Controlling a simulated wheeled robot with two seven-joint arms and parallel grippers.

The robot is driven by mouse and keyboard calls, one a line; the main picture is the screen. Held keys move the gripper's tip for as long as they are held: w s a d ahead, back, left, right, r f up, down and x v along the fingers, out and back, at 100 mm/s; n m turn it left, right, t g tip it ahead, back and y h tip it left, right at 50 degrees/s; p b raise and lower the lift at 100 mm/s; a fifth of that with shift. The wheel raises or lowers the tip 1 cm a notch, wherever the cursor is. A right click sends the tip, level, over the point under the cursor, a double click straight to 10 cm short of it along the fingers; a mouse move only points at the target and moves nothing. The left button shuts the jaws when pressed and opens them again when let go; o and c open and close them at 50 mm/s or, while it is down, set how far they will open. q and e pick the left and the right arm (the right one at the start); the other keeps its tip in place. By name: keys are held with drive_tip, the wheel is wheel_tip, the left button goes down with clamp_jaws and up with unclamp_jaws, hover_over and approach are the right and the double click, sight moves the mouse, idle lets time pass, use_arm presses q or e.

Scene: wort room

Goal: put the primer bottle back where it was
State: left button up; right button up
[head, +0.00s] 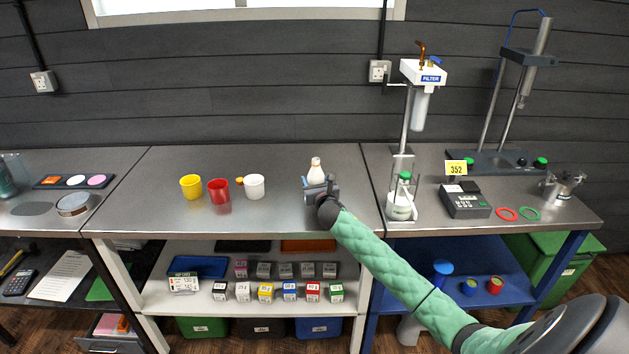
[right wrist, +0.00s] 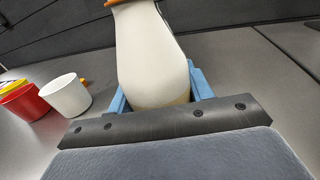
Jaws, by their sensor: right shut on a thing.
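The primer bottle, as I take it, is a white rounded bottle (head: 316,170) over the metal worktop, right of the white cup. My right gripper (head: 319,186) is shut on it, with the arm reaching in from the lower right. In the right wrist view the bottle (right wrist: 150,55) stands between the blue fingers (right wrist: 158,92), its narrow end up with an orange band at the top edge. The gripper hides its lower part in the head view, so I cannot tell whether it touches the worktop. My left gripper is not in view.
A white cup (head: 254,187), a red cup (head: 219,191) and a yellow cup (head: 191,186) stand left of the bottle. A filter stand (head: 404,130) and a green-capped vessel (head: 401,206) are to the right. Worktop (head: 165,215) is clear left of the cups.

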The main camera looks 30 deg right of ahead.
drive_tip(key=shift+f, duration=0.1)
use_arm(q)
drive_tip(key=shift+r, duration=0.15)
use_arm(e)
drive_tip(key=o, duration=1.1)
drive_tip(key=shift+s+a, duration=0.1)
drive_tip(key=shift+s, duration=0.15)
drive_tip(key=b+v, duration=0.3)
drive_tip(key=v, duration=0.7)
drive_tip(key=shift+s, duration=0.15)
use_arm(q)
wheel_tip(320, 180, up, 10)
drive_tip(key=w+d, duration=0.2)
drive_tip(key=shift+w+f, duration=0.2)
use_arm(e)
drive_tip(key=shift+s+a, duration=0.2)
drive_tip(key=shift+s, duration=0.35)
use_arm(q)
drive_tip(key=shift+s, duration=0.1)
